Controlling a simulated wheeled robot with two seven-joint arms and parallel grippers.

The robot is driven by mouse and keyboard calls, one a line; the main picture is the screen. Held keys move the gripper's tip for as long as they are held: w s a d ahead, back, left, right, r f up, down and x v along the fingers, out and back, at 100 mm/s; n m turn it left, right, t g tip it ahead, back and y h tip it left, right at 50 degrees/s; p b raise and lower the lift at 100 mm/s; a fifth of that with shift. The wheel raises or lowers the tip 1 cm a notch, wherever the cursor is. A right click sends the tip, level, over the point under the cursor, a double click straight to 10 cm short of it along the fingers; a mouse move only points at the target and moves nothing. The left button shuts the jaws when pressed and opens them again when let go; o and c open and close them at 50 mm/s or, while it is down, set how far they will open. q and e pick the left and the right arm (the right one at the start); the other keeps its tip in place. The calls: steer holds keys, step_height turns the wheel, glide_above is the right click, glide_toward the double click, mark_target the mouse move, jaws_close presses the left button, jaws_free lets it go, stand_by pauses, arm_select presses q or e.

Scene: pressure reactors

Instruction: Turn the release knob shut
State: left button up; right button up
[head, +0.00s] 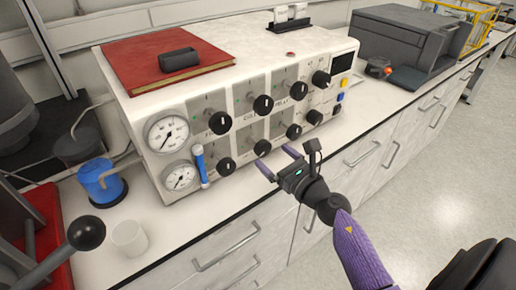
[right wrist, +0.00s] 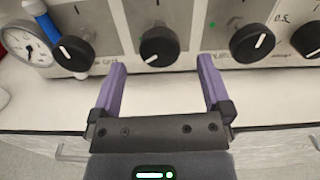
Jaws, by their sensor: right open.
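A white control box carries two rows of black knobs, with small labels I cannot read well enough to tell which is the release knob. The lower-row second knob (head: 262,148) is the one closest in front of my right gripper (head: 278,161). In the right wrist view, that knob (right wrist: 159,46) shows between and beyond the fingertips of the gripper (right wrist: 163,65), its white mark low and left of centre. The purple fingers are open, empty and apart from the knob. Lower-row neighbours are a left knob (right wrist: 73,52) and a right knob (right wrist: 252,43). My left gripper is out of view.
A red book (head: 140,62) lies on top. A blue vessel (head: 102,182) and white cup (head: 129,238) stand left. The counter strip before the panel is clear.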

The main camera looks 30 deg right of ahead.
mark_target(266, 150)
steer(key=w, duration=0.4)
steer(key=shift+w+a, duration=0.2)
steer(key=shift+w, duration=0.3)
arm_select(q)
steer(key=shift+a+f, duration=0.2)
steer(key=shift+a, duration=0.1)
arm_select(e)
steer(key=c, duration=1.3)
